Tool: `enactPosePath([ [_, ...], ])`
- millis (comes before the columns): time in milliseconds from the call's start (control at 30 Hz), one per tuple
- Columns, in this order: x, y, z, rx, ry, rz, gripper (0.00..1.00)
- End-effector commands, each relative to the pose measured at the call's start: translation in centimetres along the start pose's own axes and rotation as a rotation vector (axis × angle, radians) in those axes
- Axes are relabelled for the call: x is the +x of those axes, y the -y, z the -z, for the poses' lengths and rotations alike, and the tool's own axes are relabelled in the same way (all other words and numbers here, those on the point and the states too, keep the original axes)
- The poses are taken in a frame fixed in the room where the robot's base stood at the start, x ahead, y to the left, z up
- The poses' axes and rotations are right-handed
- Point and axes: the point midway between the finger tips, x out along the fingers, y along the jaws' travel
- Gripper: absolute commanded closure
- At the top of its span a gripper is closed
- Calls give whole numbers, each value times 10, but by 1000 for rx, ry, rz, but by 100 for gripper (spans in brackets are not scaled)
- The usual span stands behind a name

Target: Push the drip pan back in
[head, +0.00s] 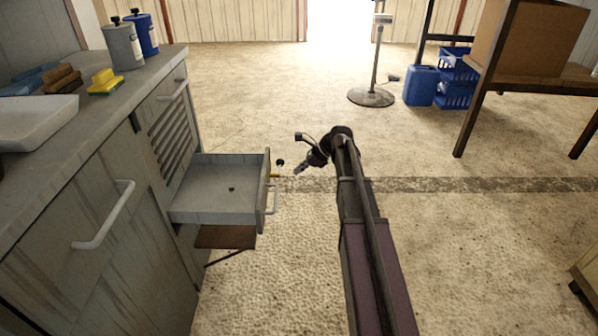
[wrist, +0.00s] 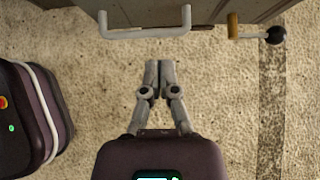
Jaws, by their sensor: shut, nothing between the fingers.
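The drip pan (head: 217,188) is a shallow grey drawer-like pan, pulled out from the cabinet at the left in the head view.
A brass stub with a black knob (wrist: 275,35) sticks out beside the handle. The cabinet (head: 110,220) has another closed door with a handle. A brown board (head: 226,237) sits under the pan. Open floor lies to the right, with a table (head: 540,75) beyond.

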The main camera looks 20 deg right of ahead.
Motion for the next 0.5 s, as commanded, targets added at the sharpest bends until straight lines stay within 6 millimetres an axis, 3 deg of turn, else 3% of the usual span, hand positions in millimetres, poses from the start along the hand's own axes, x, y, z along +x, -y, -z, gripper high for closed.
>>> enactPosePath([
  [500, 59, 0, 3, -1, 0, -1, 100],
])
